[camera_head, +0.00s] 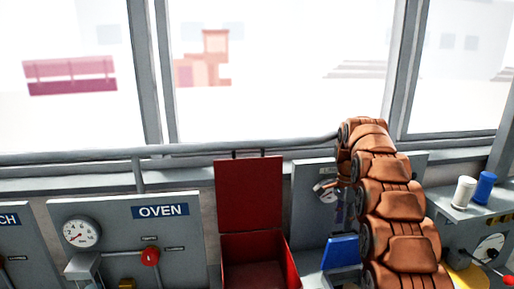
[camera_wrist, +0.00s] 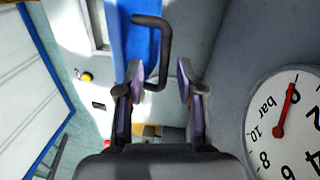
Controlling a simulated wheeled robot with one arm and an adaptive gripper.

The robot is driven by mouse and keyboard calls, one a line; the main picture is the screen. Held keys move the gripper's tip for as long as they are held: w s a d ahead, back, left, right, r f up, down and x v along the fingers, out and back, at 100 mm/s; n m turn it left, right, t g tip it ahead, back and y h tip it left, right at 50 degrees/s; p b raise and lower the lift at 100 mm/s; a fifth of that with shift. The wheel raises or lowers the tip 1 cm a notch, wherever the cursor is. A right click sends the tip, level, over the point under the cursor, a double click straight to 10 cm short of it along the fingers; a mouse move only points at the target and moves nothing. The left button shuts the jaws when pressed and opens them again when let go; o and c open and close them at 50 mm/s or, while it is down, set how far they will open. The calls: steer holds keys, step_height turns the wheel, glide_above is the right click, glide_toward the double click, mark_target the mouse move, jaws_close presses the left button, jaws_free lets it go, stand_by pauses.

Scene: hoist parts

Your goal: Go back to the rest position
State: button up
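My arm reaches forward over the right part of the bench in the head view, bent down at its far end. My gripper (camera_wrist: 157,82) is open in the wrist view, with its two purple-lined fingers apart. A dark bent handle (camera_wrist: 164,50) on a blue panel (camera_wrist: 134,45) shows at and beyond the fingertips. The fingers do not appear closed on it; I cannot tell whether they touch it. In the head view my gripper is small and partly hidden by the arm.
An open red box (camera_head: 249,195) stands left of the arm, and a blue part (camera_head: 341,252) sits below the gripper. A gauge (camera_wrist: 286,120) is close at the wrist's right. An oven panel (camera_head: 130,240) is at left; white (camera_head: 464,192) and blue (camera_head: 484,188) cylinders stand at right.

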steer(key=s+a+r+n, duration=0.3)
steer(key=s+n, duration=0.1)
steer(key=s, duration=0.7)
steer(key=s+a+r+n, duration=0.2)
steer(key=s+a+n, duration=0.2)
steer(key=s, duration=0.8)
steer(key=s+a+f+n, duration=0.1)
steer(key=s+f+n, duration=0.2)
steer(key=s, duration=0.8)
steer(key=s+a+f+n, duration=0.1)
steer(key=s+f+n, duration=0.2)
steer(key=s, duration=0.9)
steer(key=shift+s+f+n+p, duration=0.2)
steer(key=shift+n+p, duration=0.1)
steer(key=shift+n, duration=0.3)
